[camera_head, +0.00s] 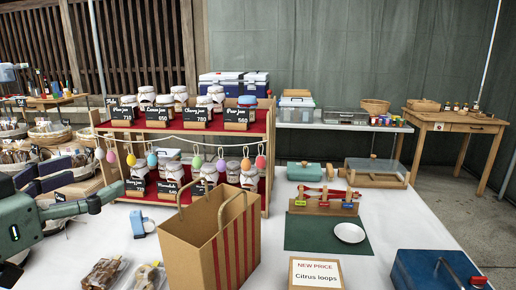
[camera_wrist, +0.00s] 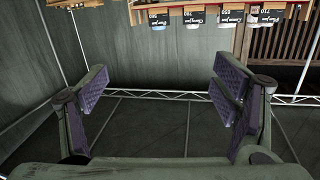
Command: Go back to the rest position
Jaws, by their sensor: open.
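My gripper (camera_head: 68,192) is at the left edge of the head view, raised over the left end of the white table. Its two dark-padded fingers stand wide apart with nothing between them. In the wrist view my gripper (camera_wrist: 160,95) is also open and empty, and the picture is upside down. Past the fingertips that view shows the jam shelf (camera_wrist: 195,8) and the green curtain wall (camera_wrist: 155,60). Part of my arm shows at the lower left of the head view.
A striped paper bag (camera_head: 210,245) stands on the table (camera_head: 300,262) right of my gripper. The two-tier jam shelf (camera_head: 265,185) stands behind.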

